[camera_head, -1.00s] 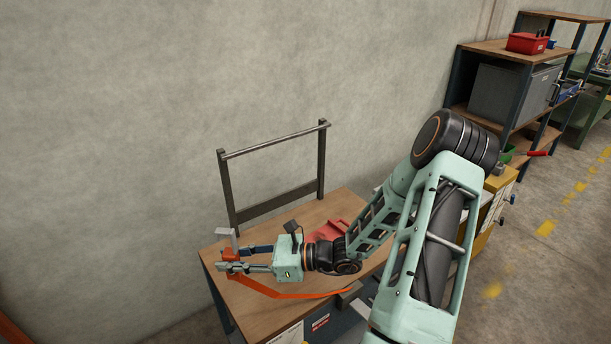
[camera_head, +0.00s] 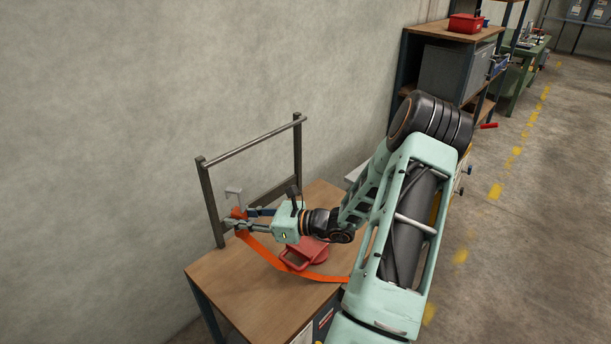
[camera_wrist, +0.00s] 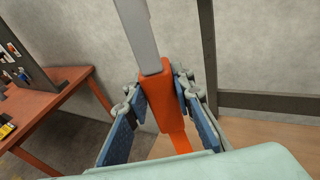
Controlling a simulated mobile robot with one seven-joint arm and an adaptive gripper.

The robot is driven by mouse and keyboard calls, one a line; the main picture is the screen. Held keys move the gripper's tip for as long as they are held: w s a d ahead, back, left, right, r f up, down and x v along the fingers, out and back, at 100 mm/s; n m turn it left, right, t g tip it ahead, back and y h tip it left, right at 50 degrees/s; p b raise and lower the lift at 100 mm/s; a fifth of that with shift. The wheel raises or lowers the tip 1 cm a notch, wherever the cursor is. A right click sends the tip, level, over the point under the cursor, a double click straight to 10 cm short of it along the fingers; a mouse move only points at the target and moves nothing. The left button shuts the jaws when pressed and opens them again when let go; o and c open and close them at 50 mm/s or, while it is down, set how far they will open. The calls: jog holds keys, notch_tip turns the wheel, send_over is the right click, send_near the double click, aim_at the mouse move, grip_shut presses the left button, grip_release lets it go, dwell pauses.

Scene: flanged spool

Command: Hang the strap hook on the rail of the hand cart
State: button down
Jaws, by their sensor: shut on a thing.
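The strap hook (camera_head: 233,193) is a pale grey metal hook on an orange block, with a long orange strap (camera_head: 267,255) trailing right over the table top. My gripper (camera_head: 232,222) is shut on the orange block, and the hook stands upright above the fingers. In the wrist view the blue-padded fingers (camera_wrist: 155,98) flank the orange block (camera_wrist: 154,88), and the grey shank (camera_wrist: 139,35) runs out of the picture's top. The cart's rail (camera_head: 250,139) is a round bar between two dark posts. The hook shows below the rail, just right of the left post, apart from the bar.
A red object with a handle (camera_head: 304,254) sits on the wooden top (camera_head: 240,295) beneath my arm. A dark lower crossbar (camera_head: 270,196) joins the posts. Shelves (camera_head: 425,35) stand at the far right. The wrist view shows an orange-red bench (camera_wrist: 45,100) at left.

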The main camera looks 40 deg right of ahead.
jog(key=s+d+r+m+t+h, duration=0.1)
jog(key=d+r+m+h, duration=0.2)
jog(key=d, duration=0.8)
jog(key=d+r+m+t+h, duration=0.15)
jog(key=d+h, duration=0.25)
jog(key=d, duration=0.7)
jog(key=b+x, duration=0.3)
jog(key=x, duration=1.7)
jog(key=shift+r+m, duration=0.2)
jog(key=shift+m, duration=0.15)
jog(key=shift+d, duration=0.15)
jog(key=c, duration=1.6)
grip_release()
